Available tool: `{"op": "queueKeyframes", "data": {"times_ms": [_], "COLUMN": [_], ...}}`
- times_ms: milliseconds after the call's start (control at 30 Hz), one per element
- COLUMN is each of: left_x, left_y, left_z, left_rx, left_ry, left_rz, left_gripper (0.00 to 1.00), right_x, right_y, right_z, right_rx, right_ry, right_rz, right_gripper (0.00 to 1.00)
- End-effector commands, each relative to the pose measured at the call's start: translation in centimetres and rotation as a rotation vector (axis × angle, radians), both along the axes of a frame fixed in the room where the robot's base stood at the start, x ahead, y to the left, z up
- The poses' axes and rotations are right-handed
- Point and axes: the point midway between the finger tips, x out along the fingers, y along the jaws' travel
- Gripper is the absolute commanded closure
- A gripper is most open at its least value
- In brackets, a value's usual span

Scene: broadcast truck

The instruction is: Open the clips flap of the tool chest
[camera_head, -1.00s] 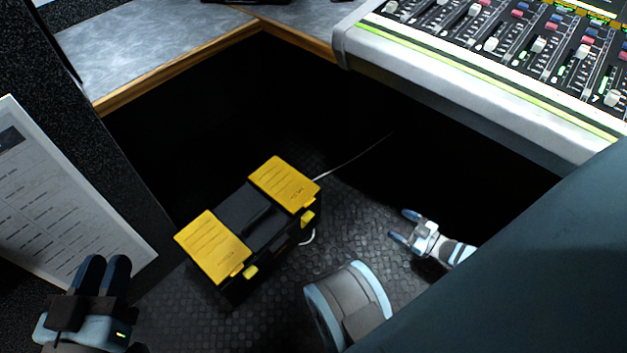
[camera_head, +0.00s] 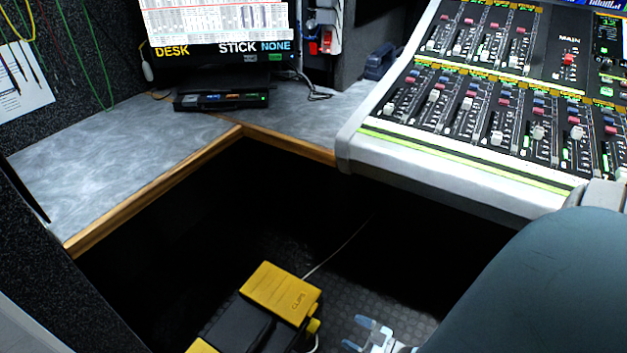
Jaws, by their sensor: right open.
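The black tool chest (camera_head: 239,327) stands on the dark floor at the bottom of the view, partly cut off by the lower edge. Its yellow clips flap (camera_head: 281,290), lettered CLIPS, lies flat and closed on the far end, with a yellow latch (camera_head: 314,325) at its right side. A corner of the other yellow flap (camera_head: 202,346) shows at the bottom edge. My right gripper (camera_head: 356,333) is open and empty, to the right of the chest and apart from it. My left gripper is out of view.
The mixing console (camera_head: 470,165) overhangs at the upper right. A grey desk (camera_head: 110,155) with a wooden edge borders the floor well at left and back. A monitor (camera_head: 215,30) stands on it. A thin white cable (camera_head: 335,248) runs behind the chest.

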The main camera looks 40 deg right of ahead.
Motion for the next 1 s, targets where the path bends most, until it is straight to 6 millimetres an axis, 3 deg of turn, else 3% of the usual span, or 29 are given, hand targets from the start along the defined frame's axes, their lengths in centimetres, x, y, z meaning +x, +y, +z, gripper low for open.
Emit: {"op": "queueKeyframes", "data": {"times_ms": [500, 700, 1000], "left_x": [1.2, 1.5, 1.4], "left_y": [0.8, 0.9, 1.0], "left_z": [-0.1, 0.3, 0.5], "left_rx": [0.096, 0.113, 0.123], "left_ry": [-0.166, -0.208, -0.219], "left_rz": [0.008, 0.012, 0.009], "left_gripper": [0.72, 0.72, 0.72], "right_x": [10.0, 11.7, 12.0], "right_y": [2.9, 3.3, 3.4], "right_z": [-0.2, -0.1, 0.0], "right_rx": [0.001, 0.000, 0.000], "right_ry": [-0.004, -0.002, -0.001], "right_rz": [0.000, 0.000, 0.000], "right_gripper": [0.21, 0.21, 0.21]}}
